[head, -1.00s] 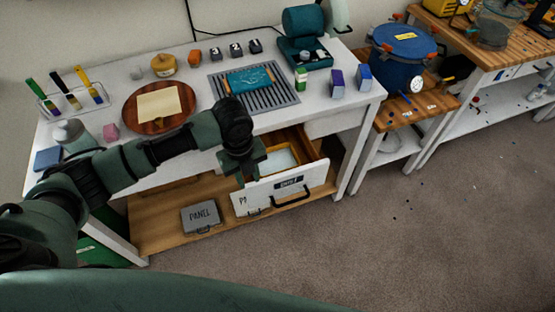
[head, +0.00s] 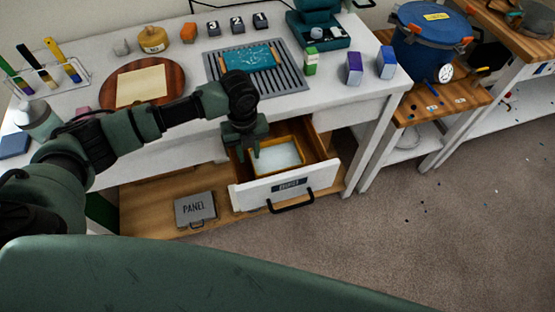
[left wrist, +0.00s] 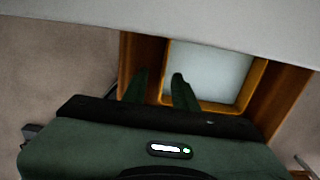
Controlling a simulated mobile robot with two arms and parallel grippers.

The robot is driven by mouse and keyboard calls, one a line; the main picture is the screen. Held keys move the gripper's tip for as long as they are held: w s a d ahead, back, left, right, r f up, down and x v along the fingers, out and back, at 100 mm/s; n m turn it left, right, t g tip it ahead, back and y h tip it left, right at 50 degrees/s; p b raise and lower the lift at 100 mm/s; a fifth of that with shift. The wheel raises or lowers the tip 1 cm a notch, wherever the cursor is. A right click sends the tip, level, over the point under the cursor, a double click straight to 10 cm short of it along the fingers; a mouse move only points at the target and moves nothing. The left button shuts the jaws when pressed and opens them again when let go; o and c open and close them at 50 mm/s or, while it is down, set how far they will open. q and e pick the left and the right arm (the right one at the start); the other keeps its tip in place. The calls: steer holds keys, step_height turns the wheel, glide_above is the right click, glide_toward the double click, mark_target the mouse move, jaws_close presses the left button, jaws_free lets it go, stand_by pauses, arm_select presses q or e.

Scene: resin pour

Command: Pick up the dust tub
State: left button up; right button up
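The dust tub is a yellow-rimmed tub (head: 298,150) with pale contents, inside a pulled-out drawer (head: 318,178) with a white front and a dark handle. My left gripper (head: 247,151) points down at the tub's left side. In the left wrist view the tub (left wrist: 256,86) lies beyond the fingers. There my left gripper (left wrist: 160,74) is open, its fingers apart on either side of the tub's left rim. I cannot tell whether the fingers touch the rim or hang above it. My right gripper is not in view.
The white bench top (head: 185,68) lies above and behind the drawer. It carries a round wooden board (head: 172,77), a grey rack (head: 213,66) and small boxes. A grey panel case (head: 195,210) lies on the lower shelf. The floor (head: 400,240) at right is mostly clear.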

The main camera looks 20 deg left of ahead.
arm_select(q)
steer(key=shift+s+d+f, duration=0.1)
steer(key=shift+s+f, duration=0.05)
steer(key=shift+f, duration=0.65)
steer(key=f, duration=0.3)
steer(key=f+p, duration=0.1)
steer(key=shift+w+d+f, duration=0.15)
steer(key=shift+w+f, duration=0.15)
steer(key=shift+w, duration=0.05)
jaws_close()
stand_by(0.5)
